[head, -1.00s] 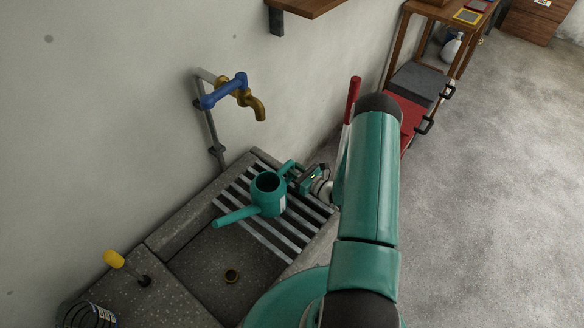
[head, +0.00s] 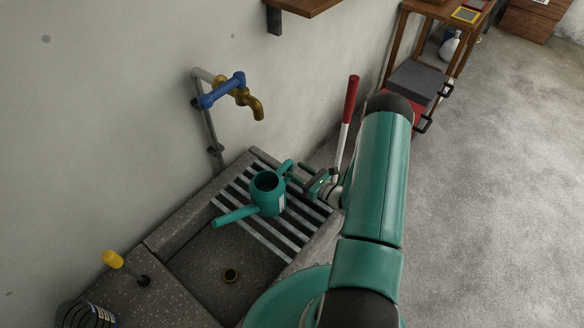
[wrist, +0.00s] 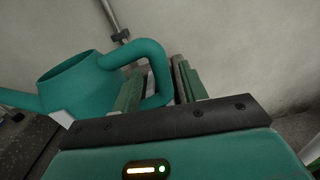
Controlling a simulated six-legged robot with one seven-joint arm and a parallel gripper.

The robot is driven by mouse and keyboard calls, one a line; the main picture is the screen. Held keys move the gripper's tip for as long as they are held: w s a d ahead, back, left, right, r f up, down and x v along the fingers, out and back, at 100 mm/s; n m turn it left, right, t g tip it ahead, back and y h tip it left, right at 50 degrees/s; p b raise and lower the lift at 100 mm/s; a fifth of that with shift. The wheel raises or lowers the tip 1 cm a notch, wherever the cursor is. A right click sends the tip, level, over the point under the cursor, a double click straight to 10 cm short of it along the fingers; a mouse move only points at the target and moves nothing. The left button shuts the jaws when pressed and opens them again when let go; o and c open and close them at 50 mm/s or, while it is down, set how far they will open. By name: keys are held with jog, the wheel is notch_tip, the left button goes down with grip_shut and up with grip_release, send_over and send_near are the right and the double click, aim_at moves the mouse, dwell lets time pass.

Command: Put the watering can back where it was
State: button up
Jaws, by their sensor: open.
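The teal watering can (head: 266,194) stands upright on the slatted metal rack (head: 246,225) over the stone sink, with its spout toward the lower left and its handle toward my gripper. My gripper (head: 304,176) is at the handle side, to the right of the can. In the wrist view the can (wrist: 82,88) fills the left side, and its looped handle passes by the fingers of my gripper (wrist: 158,88). The fingers are apart. One finger overlaps the handle in this view, and I cannot tell whether they touch.
A brass tap with a blue handle (head: 222,90) is on the wall above the sink. A yellow-knobbed lever (head: 113,259) stands at the sink's lower left. A red-gripped lever (head: 351,100) rises close to my arm. A wooden shelf (head: 300,6) is above. Open floor (head: 490,190) lies right.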

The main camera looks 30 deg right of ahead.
jog(key=v, duration=0.7)
jog(key=shift+a, duration=0.1)
jog(key=shift+s+r, duration=0.1)
jog(key=shift+s, duration=0.35)
jog(key=a+r+n+g+y, duration=0.3)
jog(key=a+r+n+g, duration=0.5)
jog(key=r, duration=0.3)
jog(key=a+r+n+g+y, duration=0.3)
jog(key=a+r+n+g, duration=0.2)
jog(key=a+r+n, duration=0.5)
jog(key=s+a+r+n+t+h, duration=0.1)
jog(key=s+r+n+h, duration=0.5)
jog(key=r, duration=0.4)
jog(key=s+a+r+n+t+h, duration=0.1)
jog(key=s+a+r+n+h, duration=0.1)
jog(key=s+r+n+h, duration=0.4)
jog(key=shift+s+r+n+h, duration=0.4)
jog(key=shift+s+r+n, duration=0.9)
jog(key=shift+r, duration=1.05)
